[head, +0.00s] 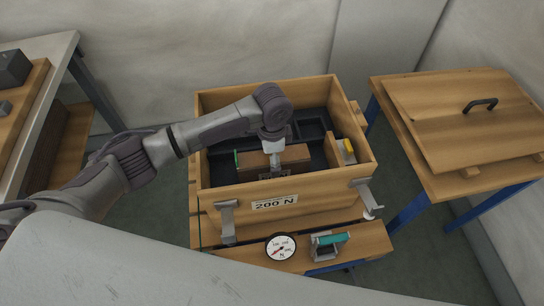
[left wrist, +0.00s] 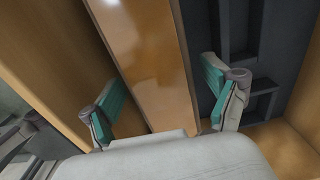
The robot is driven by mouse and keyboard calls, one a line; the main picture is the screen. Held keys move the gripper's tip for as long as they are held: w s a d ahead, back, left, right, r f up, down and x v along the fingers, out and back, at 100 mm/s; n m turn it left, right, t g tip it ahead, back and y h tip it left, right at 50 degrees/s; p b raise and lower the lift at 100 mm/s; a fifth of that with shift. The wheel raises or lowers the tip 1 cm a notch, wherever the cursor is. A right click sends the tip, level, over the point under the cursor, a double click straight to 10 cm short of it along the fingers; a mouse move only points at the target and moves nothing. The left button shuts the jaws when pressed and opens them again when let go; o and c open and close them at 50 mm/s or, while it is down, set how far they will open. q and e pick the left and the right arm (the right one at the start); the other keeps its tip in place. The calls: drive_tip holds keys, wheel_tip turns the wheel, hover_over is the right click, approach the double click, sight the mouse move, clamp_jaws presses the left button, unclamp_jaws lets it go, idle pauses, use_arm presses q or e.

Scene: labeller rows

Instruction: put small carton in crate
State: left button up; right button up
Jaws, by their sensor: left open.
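A brown box-like piece, which I take to be the small carton (head: 297,154), lies inside the wooden crate (head: 325,181), which has a dark lining and a "200 N" label. My left gripper (head: 273,168) reaches down into the crate at this piece and hides part of it. In the left wrist view my left gripper (left wrist: 162,88) is open, with one teal-padded finger on each side of the brown piece (left wrist: 155,60). A gap shows beside the right finger; contact on the left is unclear. My right gripper is not in view.
A round dial gauge (head: 281,247) and a teal-handled clamp (head: 329,241) are on the ledge before the crate. A wooden lid with a dark handle (head: 480,105) lies on a blue-legged table at right. A shelf with grey blocks (head: 12,68) stands at left.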

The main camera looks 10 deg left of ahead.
use_arm(q)
wheel_tip(320, 180, up, 12)
drive_tip(key=p, duration=0.1)
drive_tip(key=shift+r, duration=0.15)
idle(0.6)
